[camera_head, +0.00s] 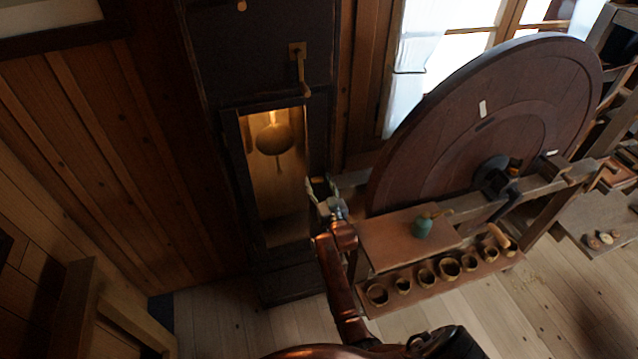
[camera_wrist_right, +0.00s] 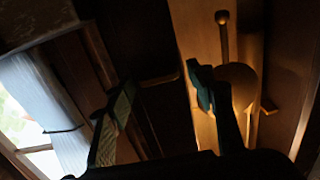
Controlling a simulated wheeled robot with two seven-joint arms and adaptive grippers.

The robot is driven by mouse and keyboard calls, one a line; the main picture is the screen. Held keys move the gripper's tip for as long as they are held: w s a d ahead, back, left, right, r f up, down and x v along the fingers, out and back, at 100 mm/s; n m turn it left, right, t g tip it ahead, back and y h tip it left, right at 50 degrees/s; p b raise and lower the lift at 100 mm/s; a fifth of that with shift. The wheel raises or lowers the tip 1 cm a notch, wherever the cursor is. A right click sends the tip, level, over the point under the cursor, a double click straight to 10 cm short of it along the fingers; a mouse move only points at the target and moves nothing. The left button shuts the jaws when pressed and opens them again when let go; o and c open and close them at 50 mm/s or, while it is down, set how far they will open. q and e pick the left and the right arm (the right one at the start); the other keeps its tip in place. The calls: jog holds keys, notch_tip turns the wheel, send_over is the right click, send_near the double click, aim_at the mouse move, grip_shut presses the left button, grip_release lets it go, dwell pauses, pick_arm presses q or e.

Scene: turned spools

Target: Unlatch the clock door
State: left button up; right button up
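The tall dark clock (camera_head: 318,130) stands against the wall. Its door has a lit window, with a brass pendulum (camera_head: 274,139) behind it; the pendulum also shows in the wrist view (camera_wrist_right: 238,84). A brass latch (camera_head: 301,70), a plate with a lever hanging down, sits above and right of the window. My right gripper (camera_head: 323,187) is below the latch, by the right edge of the clock's lower front, apart from the latch. In the wrist view its two fingers (camera_wrist_right: 160,88) are spread with nothing seen between them. I cannot pick out the latch there. My left gripper is out of view.
A large wooden wheel (camera_head: 470,125) on a frame stands right of the clock. The floor (camera_head: 215,320) at the front left is clear.

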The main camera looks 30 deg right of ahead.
jog(key=c, duration=1)
jog(key=m+p, duration=0.2)
jog(key=shift+r+m, duration=0.1)
jog(key=shift+m, duration=0.3)
jog(key=m+p, duration=0.1)
jog(key=m, duration=0.2)
jog(key=shift+d+m+p, duration=0.1)
jog(key=shift+m+p, duration=0.2)
jog(key=shift+m, duration=0.1)
jog(key=m+p, duration=0.2)
jog(key=m, duration=0.7)
jog(key=m+p, duration=0.1)
jog(key=m, duration=0.1)
jog(key=shift+d+f, duration=0.1)
jog(key=shift+f, duration=0.15)
jog(key=shift+m, duration=0.3)
